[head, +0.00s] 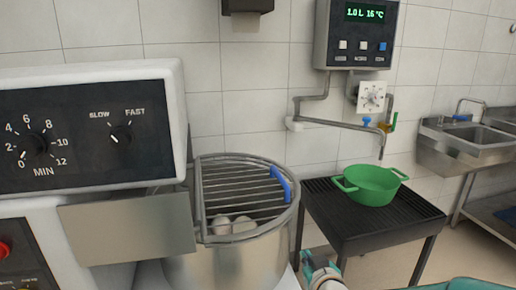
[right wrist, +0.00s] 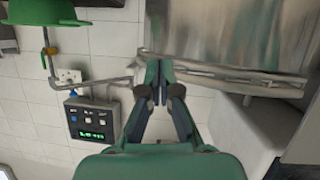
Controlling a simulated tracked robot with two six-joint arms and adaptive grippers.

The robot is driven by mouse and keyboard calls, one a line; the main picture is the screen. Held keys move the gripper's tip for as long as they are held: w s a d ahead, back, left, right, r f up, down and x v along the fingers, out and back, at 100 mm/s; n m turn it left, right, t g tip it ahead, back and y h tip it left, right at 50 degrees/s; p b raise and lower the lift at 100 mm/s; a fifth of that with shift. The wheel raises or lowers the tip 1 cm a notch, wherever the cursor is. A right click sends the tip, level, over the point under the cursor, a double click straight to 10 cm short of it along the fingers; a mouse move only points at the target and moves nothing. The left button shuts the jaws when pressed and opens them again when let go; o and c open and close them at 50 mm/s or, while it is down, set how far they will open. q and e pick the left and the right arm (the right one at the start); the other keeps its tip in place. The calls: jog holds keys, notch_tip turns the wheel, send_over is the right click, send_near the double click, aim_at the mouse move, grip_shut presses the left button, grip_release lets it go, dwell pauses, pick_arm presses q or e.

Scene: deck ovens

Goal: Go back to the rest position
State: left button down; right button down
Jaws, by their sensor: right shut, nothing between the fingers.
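My right gripper (head: 309,262) shows at the bottom edge of the head view, low between the mixer bowl (head: 235,262) and the black stand (head: 340,215). In the right wrist view my right gripper (right wrist: 161,72) has its dark fingers together with nothing between them. The steel bowl (right wrist: 225,35) appears behind and to the right of the fingertips in that view; whether they touch it I cannot tell. My left gripper is in neither view.
A mixer control panel (head: 90,125) stands at left. The bowl has a wire guard with a blue handle (head: 282,184). A green pot (head: 372,186) sits on the stand under a tap. A water meter (head: 356,35) hangs above; a steel sink (head: 465,145) is at right.

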jog(key=s+d+f+g, duration=0.1)
jog(key=s+d+f, duration=0.1)
jog(key=f, duration=0.5)
jog(key=s+d+f+g, duration=0.1)
jog(key=f+g, duration=0.1)
jog(key=f, duration=0.4)
jog(key=s+f+m+g, duration=0.2)
jog(key=s+f+g, duration=0.4)
jog(key=s+f, duration=1.1)
jog(key=s+a+f+m+g+y, duration=0.1)
jog(key=s+a+f+g, duration=0.1)
jog(key=s, duration=0.3)
jog(key=s+a+f+m+g+y, duration=0.1)
jog(key=s+a+f+g, duration=0.1)
jog(key=s, duration=0.3)
notch_tip(320, 180, up, 18)
jog(key=p, duration=1.8)
jog(key=shift+d+m, duration=0.2)
jog(key=shift+m, duration=0.2)
jog(key=shift+f, duration=0.1)
